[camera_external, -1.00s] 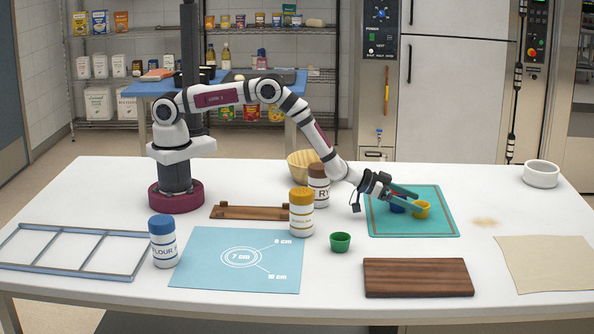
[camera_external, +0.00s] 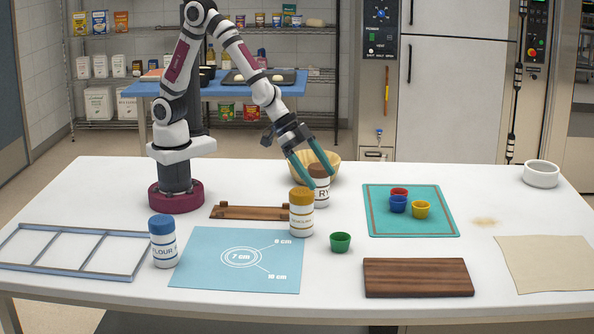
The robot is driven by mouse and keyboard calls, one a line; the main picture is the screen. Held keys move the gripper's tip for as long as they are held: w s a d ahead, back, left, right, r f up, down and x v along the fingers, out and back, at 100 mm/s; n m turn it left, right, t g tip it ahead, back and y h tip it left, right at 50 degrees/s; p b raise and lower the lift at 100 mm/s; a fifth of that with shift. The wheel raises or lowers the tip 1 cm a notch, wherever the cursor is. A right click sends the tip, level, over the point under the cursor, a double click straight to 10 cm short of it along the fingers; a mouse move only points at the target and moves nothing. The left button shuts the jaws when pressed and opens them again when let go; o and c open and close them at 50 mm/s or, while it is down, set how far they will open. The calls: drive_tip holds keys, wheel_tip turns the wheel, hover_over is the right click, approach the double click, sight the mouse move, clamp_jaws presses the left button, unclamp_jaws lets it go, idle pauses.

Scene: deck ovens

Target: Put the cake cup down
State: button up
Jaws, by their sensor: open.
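Three small cake cups stand close together on the teal mat (camera_external: 440,225): a red cup (camera_external: 399,192) at the back, a blue cup (camera_external: 398,205) in front of it and a yellow cup (camera_external: 421,210) to the right. A green cup (camera_external: 340,242) stands apart on the white table, left of the mat. My gripper (camera_external: 321,179) is open and empty, with its teal fingers pointing down around or in front of the brown-lidded RY jar (camera_external: 320,196). I cannot tell whether the fingers touch that jar.
A yellow-lidded jar (camera_external: 301,220) stands in front of the RY jar, and a wicker basket (camera_external: 328,170) behind it. A wooden board (camera_external: 417,278) lies in front of the mat. A white bowl (camera_external: 541,174) sits at the back right. The right-hand table is mostly clear.

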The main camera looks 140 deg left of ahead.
drive_tip(key=s+d+r+m+g+h, duration=0.1)
drive_tip(key=s+d+r+m+g, duration=0.15)
drive_tip(key=s+d, duration=0.45)
drive_tip(key=s+d+r+m+g+h, duration=0.1)
drive_tip(key=s+d+r+m+g, duration=0.15)
drive_tip(key=s+d, duration=0.45)
drive_tip(key=s+a+r+m+g+y, duration=0.1)
drive_tip(key=s+m+g, duration=0.1)
drive_tip(key=s, duration=1.4)
drive_tip(key=shift+s+r+m, duration=0.15)
drive_tip(key=shift+m, duration=0.35)
drive_tip(key=shift+o, duration=0.4)
drive_tip(key=w+d+f+n+g+h, duration=0.1)
drive_tip(key=w+f+n+h, duration=0.5)
drive_tip(key=w+n+h, duration=0.35)
drive_tip(key=w+d+f+n+g+h, duration=0.2)
drive_tip(key=w+f+n+h, duration=0.4)
drive_tip(key=w+n, duration=0.5)
drive_tip(key=shift+n+y, duration=0.25)
drive_tip(key=shift+n, duration=0.2)
drive_tip(key=x, duration=1)
drive_tip(key=shift+s+a+f, duration=0.15)
drive_tip(key=shift+s+f, duration=0.05)
